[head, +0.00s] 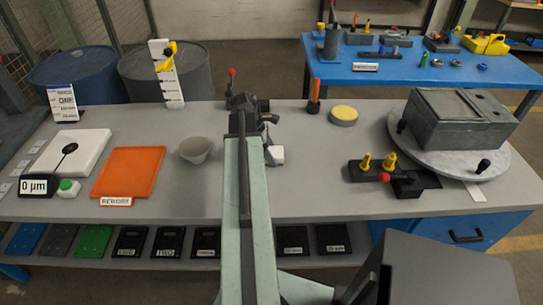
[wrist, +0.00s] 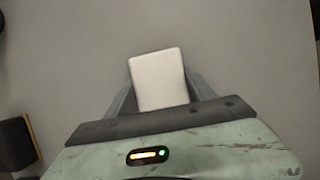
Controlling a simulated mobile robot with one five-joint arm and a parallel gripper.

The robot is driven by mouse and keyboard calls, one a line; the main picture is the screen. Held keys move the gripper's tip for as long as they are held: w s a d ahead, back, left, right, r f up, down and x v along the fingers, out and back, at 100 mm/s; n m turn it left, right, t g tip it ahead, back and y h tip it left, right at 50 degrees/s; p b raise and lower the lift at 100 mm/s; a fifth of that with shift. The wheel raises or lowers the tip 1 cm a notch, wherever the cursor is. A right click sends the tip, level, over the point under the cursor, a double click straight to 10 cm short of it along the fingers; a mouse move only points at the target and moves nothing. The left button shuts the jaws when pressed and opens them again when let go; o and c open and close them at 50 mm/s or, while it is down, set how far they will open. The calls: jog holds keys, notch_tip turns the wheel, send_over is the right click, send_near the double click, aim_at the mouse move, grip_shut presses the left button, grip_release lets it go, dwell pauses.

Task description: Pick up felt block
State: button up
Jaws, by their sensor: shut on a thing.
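The felt block (wrist: 158,78) is a pale, off-white block with rounded corners. In the wrist view it sits between the two grey fingers of my gripper (wrist: 160,88), which is shut on it. In the head view a small white block (head: 276,155) shows just right of my arm, over the middle of the grey bench. My arm hides most of the gripper there. I cannot tell whether the block touches the bench top.
On the grey bench (head: 330,185), an orange tray (head: 130,172) and grey bowl (head: 195,149) stand left of my arm. A yellow-topped round pad (head: 344,115), a black fixture (head: 390,178) and a grey housing on a turntable (head: 455,120) stand right.

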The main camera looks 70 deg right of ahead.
notch_tip(320, 180, up, 11)
jog(key=p, duration=1)
jog(key=shift+f+p, duration=0.2)
jog(key=shift+p, duration=0.1)
jog(key=o, duration=0.8)
jog(key=c, duration=0.5)
jog(key=shift+c, duration=0.2)
